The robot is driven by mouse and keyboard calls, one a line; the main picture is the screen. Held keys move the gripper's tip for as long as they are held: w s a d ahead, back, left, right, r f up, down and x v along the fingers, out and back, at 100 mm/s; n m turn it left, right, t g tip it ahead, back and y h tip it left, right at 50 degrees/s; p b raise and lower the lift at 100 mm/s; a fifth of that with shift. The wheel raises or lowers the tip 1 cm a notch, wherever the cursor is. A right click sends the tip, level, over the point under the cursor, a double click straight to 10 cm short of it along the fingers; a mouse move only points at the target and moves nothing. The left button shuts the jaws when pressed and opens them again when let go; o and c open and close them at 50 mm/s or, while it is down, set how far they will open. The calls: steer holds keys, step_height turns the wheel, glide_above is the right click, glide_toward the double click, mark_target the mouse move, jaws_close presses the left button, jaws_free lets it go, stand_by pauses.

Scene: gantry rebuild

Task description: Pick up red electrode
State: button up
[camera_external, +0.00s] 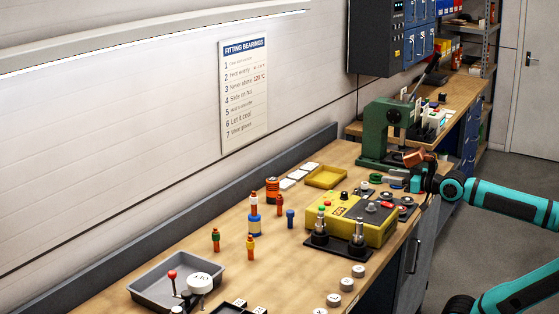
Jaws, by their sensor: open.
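Several small upright pegs stand mid-bench, and I cannot tell which one is the red electrode. One is orange-red (280,204), one is red and white on top of a blue piece (253,204), one is orange-yellow (250,247), one green and orange (215,239) and one blue (290,218). A red ball on a thin stem (172,275) shows by the grey tray (150,290). My gripper (417,181) is open at the bench's right edge, beside the green press and well away from the pegs. Its fingertips are small and partly hidden.
A yellow control box (350,228) with two dark posts in front stands between the pegs and the right edge. The green press (372,135) stands behind my gripper. A yellow tray (326,176) and an orange-black spool (272,189) lie farther back. Bare wood surrounds the pegs.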

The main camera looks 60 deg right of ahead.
steer(key=w+r+n+g+y, duration=0.1)
steer(key=w+g, duration=0.2)
steer(key=w, duration=0.6)
steer(key=w+r+n+g, duration=0.2)
steer(key=w+g, duration=0.1)
steer(key=w, duration=0.5)
steer(key=n+g+y, duration=0.2)
steer(key=n+g, duration=0.2)
steer(key=g, duration=0.4)
glide_toward(281, 196)
steer(key=x, duration=0.7)
steer(key=shift+a+f, duration=0.2)
steer(key=shift+f, duration=0.1)
steer(key=shift+w+d+x, duration=0.15)
steer(key=shift+x, duration=1.25)
steer(key=shift+w+d+x, duration=0.1)
steer(key=shift+d+x, duration=0.1)
steer(key=shift+x, duration=1.2)
jaws_close()
